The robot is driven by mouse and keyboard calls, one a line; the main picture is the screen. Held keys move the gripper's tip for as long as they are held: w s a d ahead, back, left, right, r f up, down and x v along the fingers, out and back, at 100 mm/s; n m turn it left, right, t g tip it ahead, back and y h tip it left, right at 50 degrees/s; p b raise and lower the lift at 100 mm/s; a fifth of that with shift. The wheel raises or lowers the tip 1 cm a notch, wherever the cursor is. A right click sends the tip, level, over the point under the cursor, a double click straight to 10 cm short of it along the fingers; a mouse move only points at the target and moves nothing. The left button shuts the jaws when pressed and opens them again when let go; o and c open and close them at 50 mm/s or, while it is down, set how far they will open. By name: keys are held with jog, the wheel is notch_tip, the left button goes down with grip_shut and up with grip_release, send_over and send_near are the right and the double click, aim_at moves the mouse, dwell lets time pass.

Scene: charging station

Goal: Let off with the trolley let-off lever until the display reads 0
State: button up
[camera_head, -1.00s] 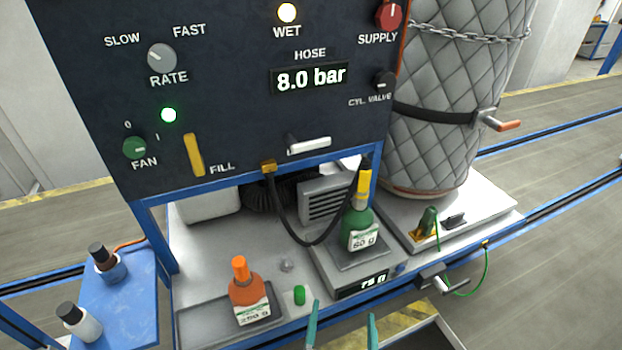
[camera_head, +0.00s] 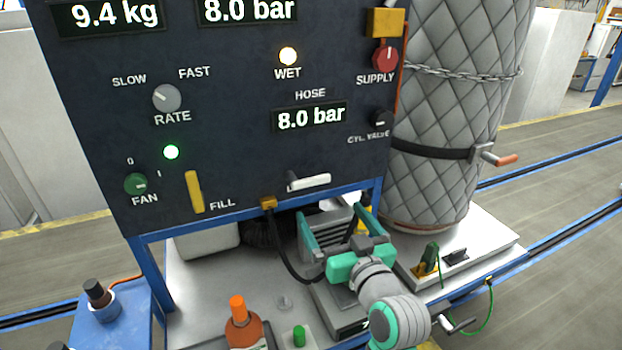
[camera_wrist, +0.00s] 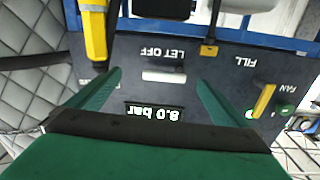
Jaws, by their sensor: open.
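The white let-off lever (camera_head: 309,182) sticks out near the bottom of the dark panel. In the wrist view the lever (camera_wrist: 164,76) lies under the words LET OFF, between my fingertips in the picture. The hose display (camera_head: 310,117) reads 8.0 bar; it also shows upside down in the wrist view (camera_wrist: 154,112). My gripper (camera_head: 333,220) is open and empty, just below the lever in the head view, fingers pointing towards the panel. No contact with the lever shows. My gripper hides the green bottle and most of its yellow connector.
The yellow connector (camera_wrist: 95,38) is close beside one finger in the wrist view. A black hose hangs from a brass fitting (camera_head: 268,203) left of the lever. The yellow fill lever (camera_head: 194,191) is further left. An orange bottle (camera_head: 243,328) stands below.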

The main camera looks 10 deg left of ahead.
aim_at(312, 180)
jog(key=shift+n+y, duration=0.4)
jog(key=shift+n, duration=0.3)
jog(key=w+a+r, duration=0.1)
jog(key=w+a, duration=0.1)
jog(key=w, duration=0.1)
jog(key=w+a+r, duration=0.1)
jog(key=w+a, duration=0.1)
jog(key=w, duration=0.1)
jog(key=w+a+r, duration=0.1)
jog(key=w+a, duration=0.1)
jog(key=a, duration=0.1)
jog(key=shift+w+r, duration=0.35)
jog(key=shift+w, duration=0.05)
jog(key=c, duration=1.5)
jog(key=shift+a, duration=0.2)
